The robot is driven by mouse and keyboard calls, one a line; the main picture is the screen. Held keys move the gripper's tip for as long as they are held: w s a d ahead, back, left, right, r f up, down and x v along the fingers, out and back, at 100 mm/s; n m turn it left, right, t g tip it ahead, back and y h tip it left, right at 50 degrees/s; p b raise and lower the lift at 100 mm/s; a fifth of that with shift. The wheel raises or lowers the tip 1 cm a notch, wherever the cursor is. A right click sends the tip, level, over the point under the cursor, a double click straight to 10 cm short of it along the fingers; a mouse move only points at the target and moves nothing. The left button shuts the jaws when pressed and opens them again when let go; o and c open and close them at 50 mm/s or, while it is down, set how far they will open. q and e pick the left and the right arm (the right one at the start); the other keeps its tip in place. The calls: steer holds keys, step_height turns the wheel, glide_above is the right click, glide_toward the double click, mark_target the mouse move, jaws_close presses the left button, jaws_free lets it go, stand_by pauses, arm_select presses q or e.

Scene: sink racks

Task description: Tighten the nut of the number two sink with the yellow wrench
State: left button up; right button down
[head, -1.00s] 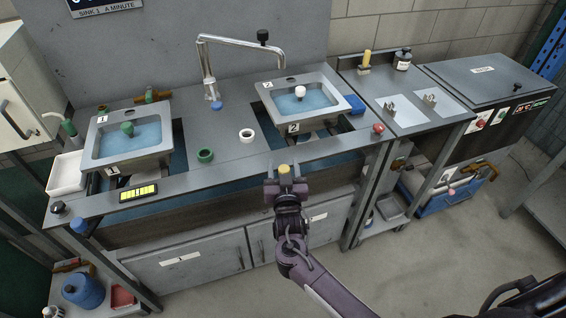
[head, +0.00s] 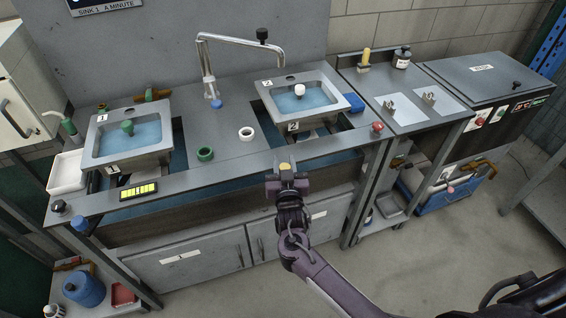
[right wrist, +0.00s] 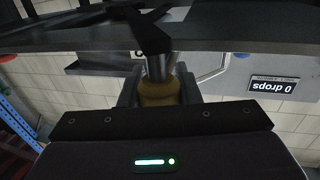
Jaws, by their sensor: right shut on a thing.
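My right gripper (head: 287,182) is shut on the yellow handle of the wrench (head: 285,167), just in front of the counter's front rail. In the right wrist view, the wrench's yellow handle (right wrist: 160,93) sits between the fingers, and its dark shaft and head point away from the gripper toward a dark edge. The number two sink (head: 274,101) is set in the counter, behind and slightly right of the gripper, with blue water and a white plug. The nut under it cannot be made out. My left gripper is not in view.
The front rail (head: 232,167) runs between the gripper and the sink, with an opening below it. The number one sink (head: 97,147) stands at left. A green ring (head: 205,154) and a white ring (head: 246,134) lie on the counter.

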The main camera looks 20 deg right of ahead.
steer(key=d+y, duration=0.1)
steer(key=s+d+n+y+p, duration=0.1)
steer(key=d, duration=0.2)
steer(key=shift+s+n+y, duration=0.4)
steer(key=c, duration=1.1)
jaws_free()
steer(key=shift+o, duration=0.2)
steer(key=s+b, duration=0.1)
steer(key=s, duration=0.6)
steer(key=shift+s+a, duration=0.2)
steer(key=shift+s, duration=0.2)
